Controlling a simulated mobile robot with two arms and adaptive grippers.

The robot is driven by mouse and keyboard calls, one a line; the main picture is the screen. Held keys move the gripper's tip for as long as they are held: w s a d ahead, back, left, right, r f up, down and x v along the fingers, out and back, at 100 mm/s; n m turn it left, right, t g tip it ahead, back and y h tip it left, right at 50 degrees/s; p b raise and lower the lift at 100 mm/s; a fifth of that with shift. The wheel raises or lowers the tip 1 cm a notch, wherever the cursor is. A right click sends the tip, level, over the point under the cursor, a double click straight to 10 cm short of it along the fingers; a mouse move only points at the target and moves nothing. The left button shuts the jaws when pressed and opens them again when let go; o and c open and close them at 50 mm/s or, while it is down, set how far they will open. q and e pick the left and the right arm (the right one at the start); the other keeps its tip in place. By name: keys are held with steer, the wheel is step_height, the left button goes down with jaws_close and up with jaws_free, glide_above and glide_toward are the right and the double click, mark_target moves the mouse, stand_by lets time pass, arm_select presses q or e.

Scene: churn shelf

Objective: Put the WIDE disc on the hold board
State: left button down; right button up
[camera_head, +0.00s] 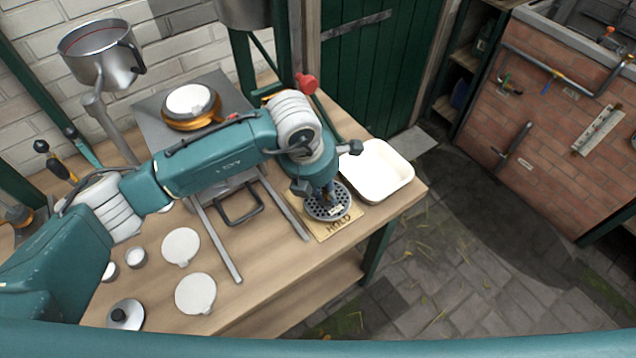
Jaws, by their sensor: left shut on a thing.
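The hold board (349,228) is a light wooden square marked HOLD near the right front of the bench. A grey disc with holes (341,209) and a small white label is over it. I cannot tell if the disc rests on the board or hangs just above it. My left gripper (329,198) points down over the disc and is shut on it near its middle; the fingertips are partly hidden by the wrist. My right gripper is not in view.
A white tray (401,167) stands just right of the board. Metal rails (217,243) and a black handle lie left of it. White round lids (196,293), small cups (136,258) and a knobbed lid (126,315) are on the left front. The bench's right edge is near the board.

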mark_target(321, 189)
arm_select(q)
steer(key=shift+w+a, duration=0.45)
steer(key=shift+w, duration=0.2)
steer(key=shift+w+a, duration=0.45)
steer(key=shift+w, duration=0.15)
step_height(321, 189, down, 3)
steer(key=shift+s+r+p, duration=0.1)
steer(key=shift+r+p, duration=0.05)
steer(key=shift+p, duration=0.95)
steer(key=shift+f, duration=0.35)
steer(key=shift+f, duration=0.1)
steer(key=c, duration=1.6)
jaws_free()
steer(key=shift+c, duration=0.2)
